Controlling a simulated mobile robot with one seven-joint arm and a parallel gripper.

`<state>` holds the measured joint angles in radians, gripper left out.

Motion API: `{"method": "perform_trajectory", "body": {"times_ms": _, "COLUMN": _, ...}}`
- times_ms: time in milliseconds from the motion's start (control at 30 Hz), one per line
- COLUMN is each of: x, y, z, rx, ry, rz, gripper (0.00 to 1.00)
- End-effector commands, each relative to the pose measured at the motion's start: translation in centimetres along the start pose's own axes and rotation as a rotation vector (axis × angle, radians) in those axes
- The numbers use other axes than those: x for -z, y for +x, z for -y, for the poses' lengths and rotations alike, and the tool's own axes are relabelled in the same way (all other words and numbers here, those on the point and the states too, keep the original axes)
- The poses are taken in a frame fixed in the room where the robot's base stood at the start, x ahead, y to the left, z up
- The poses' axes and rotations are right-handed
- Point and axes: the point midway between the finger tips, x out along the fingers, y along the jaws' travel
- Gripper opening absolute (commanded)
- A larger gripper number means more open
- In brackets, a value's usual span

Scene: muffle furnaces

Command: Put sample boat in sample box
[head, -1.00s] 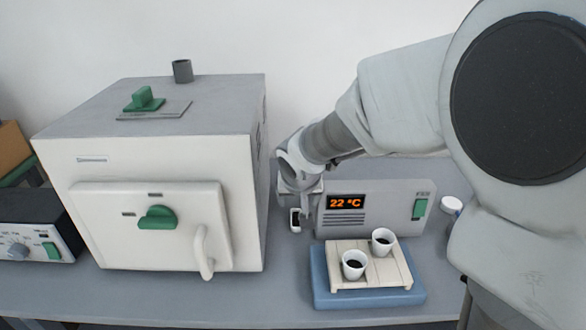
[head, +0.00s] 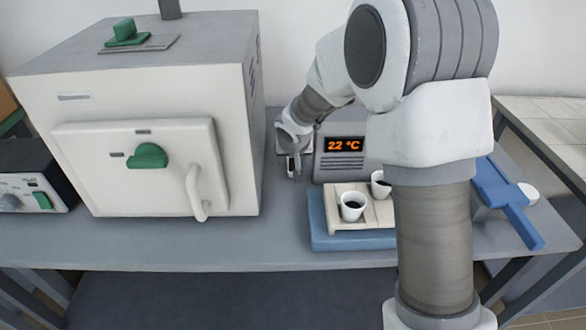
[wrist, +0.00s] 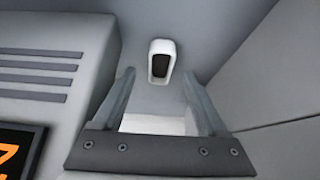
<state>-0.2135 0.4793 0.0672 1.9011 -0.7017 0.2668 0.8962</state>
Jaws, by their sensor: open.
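A small white sample boat (wrist: 161,47) with dark contents lies on the grey bench, in the upper middle of the wrist view. My gripper (wrist: 158,76) is open, its two fingers apart and pointing toward the boat, which shows just past the fingertips. Nothing is gripped. In the head view my gripper (head: 292,170) is low in the gap between the furnace and the temperature controller. The boat is hard to make out there. A pale patch shows between the finger bases in the wrist view; I cannot tell what it is. I cannot tell which object is the sample box.
The furnace (head: 130,180) stands close on the left, its door shut. The controller (head: 345,165) reading 22 °C stands close on the right. Two white cups with dark contents stand on a wooden board (head: 345,222) over a blue base (head: 330,240). A blue object (head: 505,195) lies at right.

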Motion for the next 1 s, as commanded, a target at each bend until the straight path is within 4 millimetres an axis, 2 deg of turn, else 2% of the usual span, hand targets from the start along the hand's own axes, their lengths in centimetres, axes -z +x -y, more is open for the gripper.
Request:
{"method": "perform_trajectory", "body": {"times_ms": 33, "x": -0.1, "y": 1.0, "z": 0.0, "rx": 0.000, "ry": 0.000, "rz": 0.001, "gripper": 0.75}}
{"method": "perform_trajectory", "body": {"times_ms": 133, "x": -0.1, "y": 1.9, "z": 0.0, "rx": 0.000, "ry": 0.000, "rz": 0.001, "gripper": 0.75}}
{"method": "perform_trajectory", "body": {"times_ms": 433, "x": 0.0, "y": 2.1, "z": 0.0, "rx": 0.001, "ry": 0.000, "rz": -0.001, "gripper": 0.73}}
{"method": "perform_trajectory", "body": {"times_ms": 833, "x": 0.0, "y": 2.1, "z": 0.0, "rx": 0.001, "ry": 0.000, "rz": 0.000, "gripper": 0.01}}
{"method": "perform_trajectory", "body": {"times_ms": 1000, "x": 0.0, "y": 2.1, "z": 0.0, "rx": 0.001, "ry": 0.000, "rz": -0.001, "gripper": 0.00}}
